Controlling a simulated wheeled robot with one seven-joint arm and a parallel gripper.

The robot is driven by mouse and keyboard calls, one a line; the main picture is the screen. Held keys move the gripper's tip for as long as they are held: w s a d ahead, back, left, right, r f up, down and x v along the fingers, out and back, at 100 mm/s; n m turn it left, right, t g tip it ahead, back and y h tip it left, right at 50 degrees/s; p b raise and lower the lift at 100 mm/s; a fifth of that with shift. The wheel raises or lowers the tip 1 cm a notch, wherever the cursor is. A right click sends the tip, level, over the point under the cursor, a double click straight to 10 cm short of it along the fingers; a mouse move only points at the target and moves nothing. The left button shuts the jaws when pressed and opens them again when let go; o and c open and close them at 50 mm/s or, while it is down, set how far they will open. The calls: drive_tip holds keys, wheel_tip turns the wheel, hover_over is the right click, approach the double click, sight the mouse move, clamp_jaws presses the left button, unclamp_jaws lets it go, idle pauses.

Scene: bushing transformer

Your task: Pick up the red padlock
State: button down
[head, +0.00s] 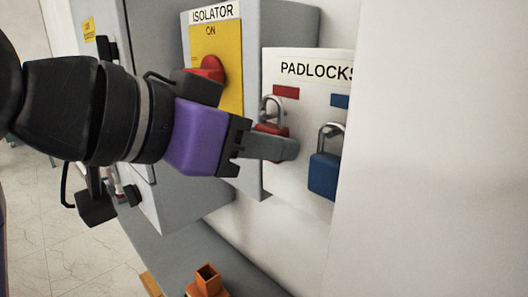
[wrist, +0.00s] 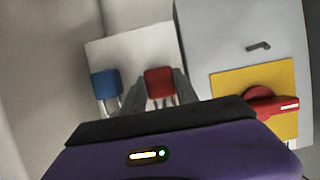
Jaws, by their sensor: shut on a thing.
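The red padlock (head: 270,128) hangs by its silver shackle on the white PADLOCKS board (head: 318,67), under a red label. My gripper (head: 272,147) is at the padlock, its fingers covering the lower part of the red body in the head view. In the wrist view the red padlock (wrist: 159,82) sits between the two fingers (wrist: 158,95), which are shut on its body. The shackle still shows up against the board in the head view.
A blue padlock (head: 324,174) hangs close to the right on the same board. The grey isolator box (head: 250,50) with a yellow plate and red knob (head: 212,68) stands left of the board. An orange square holder (head: 208,280) is below.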

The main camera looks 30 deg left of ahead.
drive_tip(key=s+a+b, duration=0.1)
drive_tip(key=s+a, duration=0.2)
drive_tip(key=s, duration=0.5)
drive_tip(key=s+a+r, duration=0.1)
drive_tip(key=s+a, duration=0.2)
drive_tip(key=s, duration=0.6)
drive_tip(key=shift+r+b, duration=0.15)
drive_tip(key=shift+b, duration=0.25)
drive_tip(key=shift+r, duration=0.1)
drive_tip(key=s+a+p, duration=0.1)
drive_tip(key=s+a, duration=0.1)
drive_tip(key=s, duration=0.4)
drive_tip(key=shift+s, duration=0.3)
idle(0.4)
drive_tip(key=shift+s+a, duration=0.1)
drive_tip(key=shift+a, duration=0.05)
idle(0.9)
